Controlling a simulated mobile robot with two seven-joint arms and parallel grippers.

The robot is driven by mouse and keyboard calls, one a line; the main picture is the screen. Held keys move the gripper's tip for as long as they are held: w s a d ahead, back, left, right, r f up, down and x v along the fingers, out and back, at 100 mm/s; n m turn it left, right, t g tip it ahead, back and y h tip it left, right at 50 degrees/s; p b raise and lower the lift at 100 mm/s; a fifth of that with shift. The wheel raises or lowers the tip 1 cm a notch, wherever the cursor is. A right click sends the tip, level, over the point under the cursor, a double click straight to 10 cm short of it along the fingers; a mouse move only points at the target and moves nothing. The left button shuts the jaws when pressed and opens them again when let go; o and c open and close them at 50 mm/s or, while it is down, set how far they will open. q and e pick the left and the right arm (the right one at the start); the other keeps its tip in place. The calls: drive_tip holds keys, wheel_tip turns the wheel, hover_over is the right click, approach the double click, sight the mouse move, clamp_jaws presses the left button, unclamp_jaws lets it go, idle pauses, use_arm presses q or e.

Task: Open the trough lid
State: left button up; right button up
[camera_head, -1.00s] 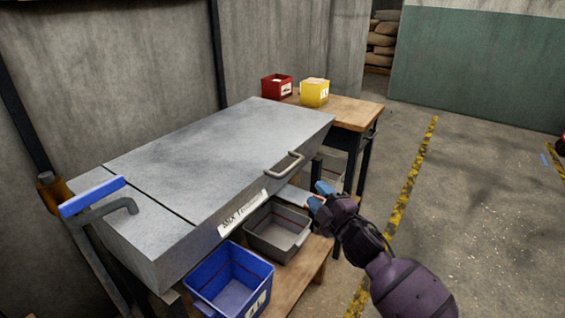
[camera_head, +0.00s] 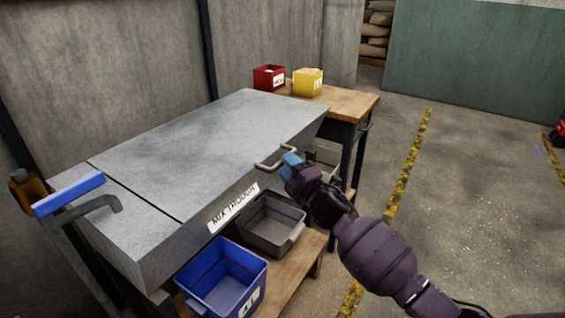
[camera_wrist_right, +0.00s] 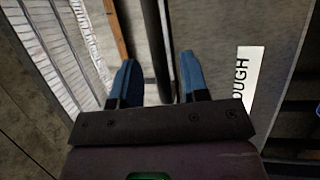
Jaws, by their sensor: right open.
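The mix trough (camera_head: 150,262) is a long grey metal box with its flat lid (camera_head: 215,135) lying closed on top. A bent metal handle (camera_head: 268,164) sticks out from the front of the lid near its right end. My right gripper (camera_head: 291,164) has blue fingertips and is at the right end of this handle. In the right wrist view the right gripper (camera_wrist_right: 158,78) is open, with a dark bar (camera_wrist_right: 152,45) showing between or beyond its fingers. I cannot tell whether they touch it. My left gripper is not in view.
A blue bin (camera_head: 225,278) and a grey bin (camera_head: 272,225) stand on the lower wooden shelf. A red box (camera_head: 269,77) and a yellow box (camera_head: 307,82) stand on a wooden table behind.

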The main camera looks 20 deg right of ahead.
drive_tip(key=shift+x, duration=1.35)
clamp_jaws()
